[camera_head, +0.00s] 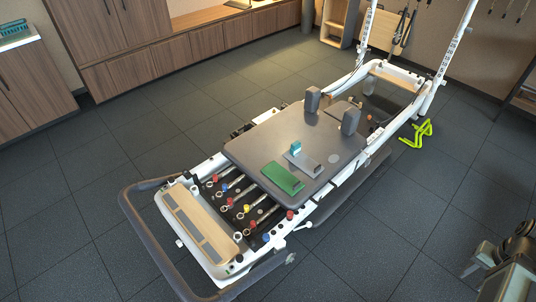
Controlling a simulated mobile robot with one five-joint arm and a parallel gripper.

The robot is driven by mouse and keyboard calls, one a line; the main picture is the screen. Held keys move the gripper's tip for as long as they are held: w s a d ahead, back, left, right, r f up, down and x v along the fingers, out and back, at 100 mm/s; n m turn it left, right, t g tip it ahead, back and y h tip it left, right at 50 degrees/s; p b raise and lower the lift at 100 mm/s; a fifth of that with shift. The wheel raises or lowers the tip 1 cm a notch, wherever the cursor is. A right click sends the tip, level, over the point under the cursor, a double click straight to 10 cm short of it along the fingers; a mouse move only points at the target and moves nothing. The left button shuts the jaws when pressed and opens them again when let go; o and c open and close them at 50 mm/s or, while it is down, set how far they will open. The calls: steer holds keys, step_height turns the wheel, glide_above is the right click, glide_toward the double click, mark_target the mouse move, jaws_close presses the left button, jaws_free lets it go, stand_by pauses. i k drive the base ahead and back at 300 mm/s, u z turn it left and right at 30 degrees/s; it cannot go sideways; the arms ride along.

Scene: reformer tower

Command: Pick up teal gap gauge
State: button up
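A small teal block (296,147), which looks like the teal gap gauge, stands on the dark grey carriage (255,148) of the reformer. It is at the back end of a light grey plate (303,161); whether it touches the plate is too small to tell. A flat green piece with a darker bar (283,178) lies in front of it. Grey metal parts at the lower right edge look like my arm's end, my gripper (482,260), cut off by the picture edge. It is far from the teal block, and its finger opening is unclear.
Two grey shoulder blocks (350,122) rise behind the plates. Springs with coloured ends (250,208) lie in front of the carriage, by a grey bar (145,235). A yellow-green stand (417,133) is on the floor. A teal basket (15,29) sits on the left cabinet.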

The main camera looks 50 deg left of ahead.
mark_target(296, 146)
steer(key=u, duration=0.05)
steer(key=i, duration=1.2)
steer(key=u, duration=2)
